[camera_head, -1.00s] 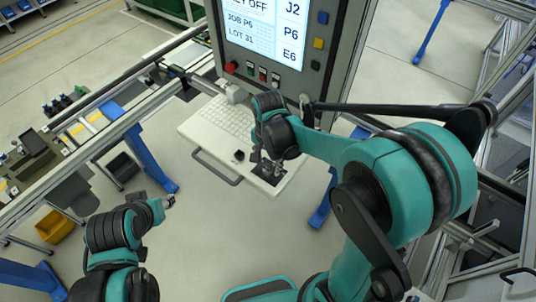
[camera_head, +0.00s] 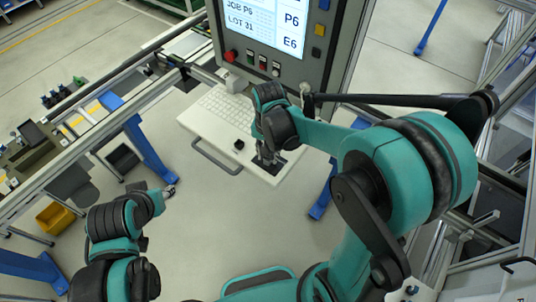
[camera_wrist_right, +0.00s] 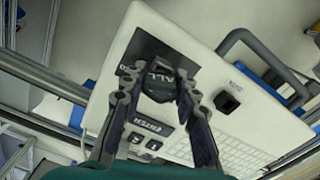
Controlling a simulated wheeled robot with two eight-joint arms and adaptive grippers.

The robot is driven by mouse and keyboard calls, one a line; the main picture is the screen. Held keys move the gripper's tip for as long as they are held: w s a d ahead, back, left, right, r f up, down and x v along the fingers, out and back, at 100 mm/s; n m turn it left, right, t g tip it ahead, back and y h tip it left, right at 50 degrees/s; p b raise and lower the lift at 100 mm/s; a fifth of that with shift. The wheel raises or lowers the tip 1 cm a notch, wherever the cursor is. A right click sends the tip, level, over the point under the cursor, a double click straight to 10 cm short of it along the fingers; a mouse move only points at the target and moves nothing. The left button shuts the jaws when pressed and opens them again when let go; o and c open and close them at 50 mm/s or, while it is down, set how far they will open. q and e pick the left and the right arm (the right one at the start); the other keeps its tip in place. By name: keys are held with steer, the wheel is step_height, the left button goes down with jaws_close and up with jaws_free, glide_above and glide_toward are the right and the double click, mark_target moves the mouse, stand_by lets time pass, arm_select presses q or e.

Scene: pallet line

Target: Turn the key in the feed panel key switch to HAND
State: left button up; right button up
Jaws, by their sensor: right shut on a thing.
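The feed panel (camera_head: 205,122) is a pale keyboard shelf under the screen. Its key switch sits on a black label plate (camera_wrist_right: 145,48) near the front right corner, with partly legible white lettering. The dark key (camera_wrist_right: 160,82) stands over the plate in the right wrist view. My right gripper (camera_wrist_right: 163,88) is shut on the key, one finger on each side; it also shows in the head view (camera_head: 266,158). The fingers hide part of the plate, and the key's pointing direction is not clear. My left gripper (camera_head: 171,190) hangs empty at the lower left, away from the panel; its opening is too small to judge.
A black knob (camera_wrist_right: 228,102) and a bar handle (camera_wrist_right: 262,55) lie beside the switch. The screen (camera_head: 262,22) stands above the shelf, with a red button (camera_head: 231,56) below it. A metal rail (camera_head: 75,150) runs at left. Open floor lies below the panel.

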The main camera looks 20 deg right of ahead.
steer(key=n+b, duration=0.1)
steer(key=n, duration=0.4)
steer(key=shift+n, duration=0.3)
steer(key=o, duration=1.7)
steer(key=shift+r, duration=0.1)
steer(key=shift+r+p, duration=2.5)
steer(key=shift+r, duration=0.9)
steer(key=shift+a, duration=0.1)
